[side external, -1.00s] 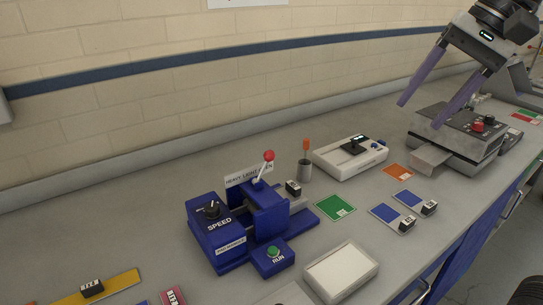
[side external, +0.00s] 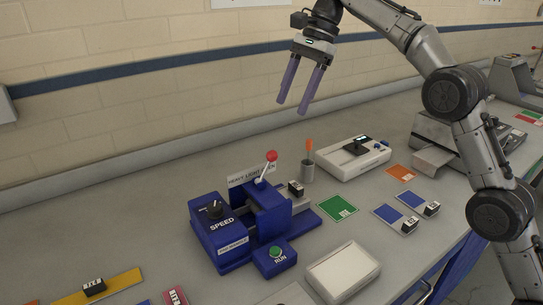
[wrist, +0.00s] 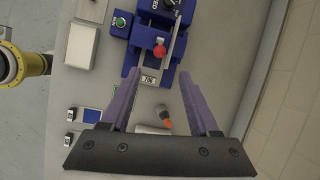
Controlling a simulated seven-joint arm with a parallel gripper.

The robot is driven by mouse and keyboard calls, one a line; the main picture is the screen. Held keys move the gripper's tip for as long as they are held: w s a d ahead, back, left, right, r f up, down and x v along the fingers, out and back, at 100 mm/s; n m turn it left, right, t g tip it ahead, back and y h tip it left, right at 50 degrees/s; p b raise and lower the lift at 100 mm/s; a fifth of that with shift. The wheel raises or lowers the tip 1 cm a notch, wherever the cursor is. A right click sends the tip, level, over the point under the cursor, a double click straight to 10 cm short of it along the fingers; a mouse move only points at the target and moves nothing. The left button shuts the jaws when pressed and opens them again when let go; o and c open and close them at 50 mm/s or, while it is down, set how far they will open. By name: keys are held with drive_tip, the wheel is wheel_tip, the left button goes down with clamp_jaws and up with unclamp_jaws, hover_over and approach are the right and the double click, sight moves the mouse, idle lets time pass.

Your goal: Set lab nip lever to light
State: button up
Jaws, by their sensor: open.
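The lab nip lever (side external: 264,169) has a red ball knob and a pale rod on top of a blue lab machine (side external: 237,229). A label plate (side external: 246,175) behind it reads HEAVY, LIGHT and a partly hidden last word. The lever leans right, towards the hidden last word. The red knob (wrist: 159,51) also shows in the wrist view, ahead of and between the fingers. My gripper (side external: 292,108) is open and empty, pointing down, above and slightly right of the lever, not touching it. In the wrist view my gripper (wrist: 160,75) has its purple fingers spread.
A grey cup with an orange-handled tool (side external: 307,169) stands just right of the lever. A white device (side external: 352,158) sits further right. Coloured cards and a white tray (side external: 342,272) lie in front. The wall (side external: 130,110) runs close behind.

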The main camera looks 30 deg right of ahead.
sight(273, 151)
drive_tip(key=x, duration=1.4)
drive_tip(key=shift+f, duration=0.1)
clamp_jaws()
idle(1.2)
